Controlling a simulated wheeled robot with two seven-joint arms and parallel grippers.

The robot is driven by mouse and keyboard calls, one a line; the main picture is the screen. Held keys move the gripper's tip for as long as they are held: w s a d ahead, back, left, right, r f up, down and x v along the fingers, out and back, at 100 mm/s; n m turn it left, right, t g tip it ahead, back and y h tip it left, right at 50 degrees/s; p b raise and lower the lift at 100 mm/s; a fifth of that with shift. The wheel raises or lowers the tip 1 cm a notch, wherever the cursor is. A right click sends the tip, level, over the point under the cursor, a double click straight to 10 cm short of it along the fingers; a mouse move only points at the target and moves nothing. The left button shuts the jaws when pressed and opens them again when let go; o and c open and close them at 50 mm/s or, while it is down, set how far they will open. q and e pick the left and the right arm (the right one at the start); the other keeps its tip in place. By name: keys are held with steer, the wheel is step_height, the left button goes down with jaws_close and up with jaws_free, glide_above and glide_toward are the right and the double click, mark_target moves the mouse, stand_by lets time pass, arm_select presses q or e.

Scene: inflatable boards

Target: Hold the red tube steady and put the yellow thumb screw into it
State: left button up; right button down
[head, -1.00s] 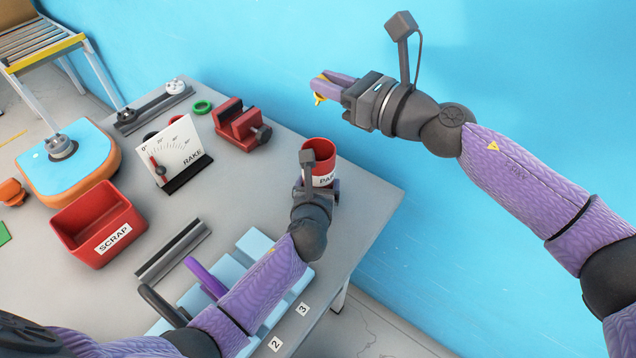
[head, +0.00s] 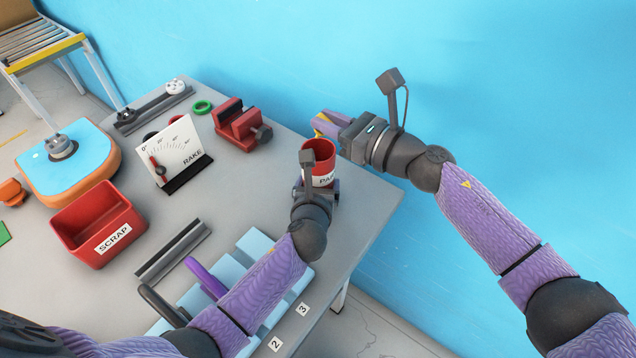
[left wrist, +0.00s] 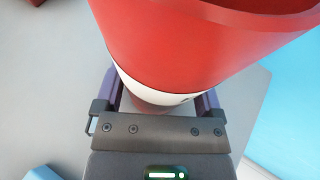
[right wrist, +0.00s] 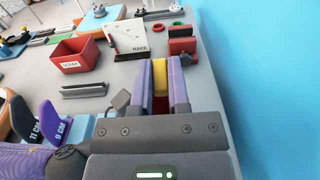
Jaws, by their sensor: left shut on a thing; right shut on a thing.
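The red tube (head: 319,152), with a white label partly reading "PA", stands upright near the table's right edge. My left gripper (head: 322,186) is shut on its lower part; the left wrist view shows the red wall (left wrist: 200,45) large between the fingers. My right gripper (head: 318,122) is shut on the yellow thumb screw (right wrist: 160,78), which shows between the fingers in the right wrist view. In the head view it is just above the tube in the picture; I cannot tell the height gap. A red patch shows below the screw in the right wrist view.
A red vise (head: 240,125) stands behind and left of the tube. A white RAKE gauge (head: 180,150), a green ring (head: 202,107) and a red SCRAP bin (head: 98,225) are further left. A blue wall (head: 480,90) borders the table's far side.

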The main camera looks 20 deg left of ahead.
mark_target(329, 148)
steer(key=shift+f, duration=2.7)
steer(key=c, duration=0.5)
jaws_free()
steer(key=shift+c, duration=0.2)
steer(key=v, duration=1.2)
arm_select(q)
steer(key=o, duration=1)
steer(key=shift+c, duration=0.2)
steer(key=v, duration=1.2)
arm_select(e)
steer(key=shift+d, duration=0.1)
